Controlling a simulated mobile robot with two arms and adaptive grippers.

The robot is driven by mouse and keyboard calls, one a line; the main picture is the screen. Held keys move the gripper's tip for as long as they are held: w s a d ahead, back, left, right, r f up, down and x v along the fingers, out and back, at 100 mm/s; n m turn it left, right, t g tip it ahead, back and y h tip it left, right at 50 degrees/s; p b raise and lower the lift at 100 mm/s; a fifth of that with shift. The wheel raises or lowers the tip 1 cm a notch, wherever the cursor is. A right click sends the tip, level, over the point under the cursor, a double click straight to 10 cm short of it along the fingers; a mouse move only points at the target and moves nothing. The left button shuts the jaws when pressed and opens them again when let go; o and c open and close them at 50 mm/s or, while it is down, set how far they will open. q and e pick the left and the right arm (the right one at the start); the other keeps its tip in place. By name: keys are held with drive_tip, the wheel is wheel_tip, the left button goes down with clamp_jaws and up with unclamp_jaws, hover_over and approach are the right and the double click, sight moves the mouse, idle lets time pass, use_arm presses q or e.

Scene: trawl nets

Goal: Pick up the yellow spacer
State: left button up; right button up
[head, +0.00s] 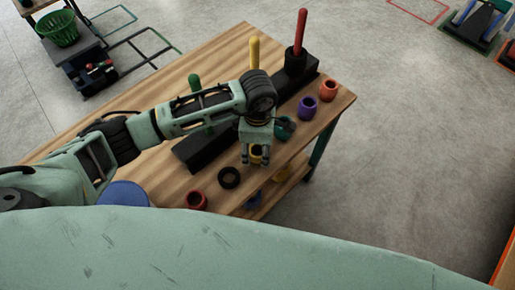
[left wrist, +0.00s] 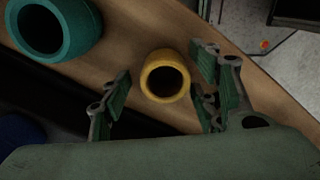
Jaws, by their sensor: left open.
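The yellow spacer (head: 257,151) stands on the wooden table near its front edge, partly hidden by my left gripper (head: 256,162) in the head view. In the left wrist view, the yellow spacer (left wrist: 164,54) shows its open top with a dark hole. My left gripper (left wrist: 163,88) is open, with one finger on each side of the spacer in that view. It points down over the spacer and seems empty. I cannot tell whether the fingers touch it. My right gripper is not in view.
A teal spacer (head: 287,128) is close to the gripper, also in the left wrist view (left wrist: 88,42). Purple (head: 307,106), orange-red (head: 328,91), black (head: 229,178) and red (head: 197,201) spacers line the edge. Green (head: 194,84), yellow (head: 254,52) and red (head: 300,32) pegs stand behind.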

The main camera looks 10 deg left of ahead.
use_arm(q)
drive_tip(key=shift+f, duration=0.3)
drive_tip(key=shift+c, duration=0.5)
drive_tip(key=c, duration=1.1)
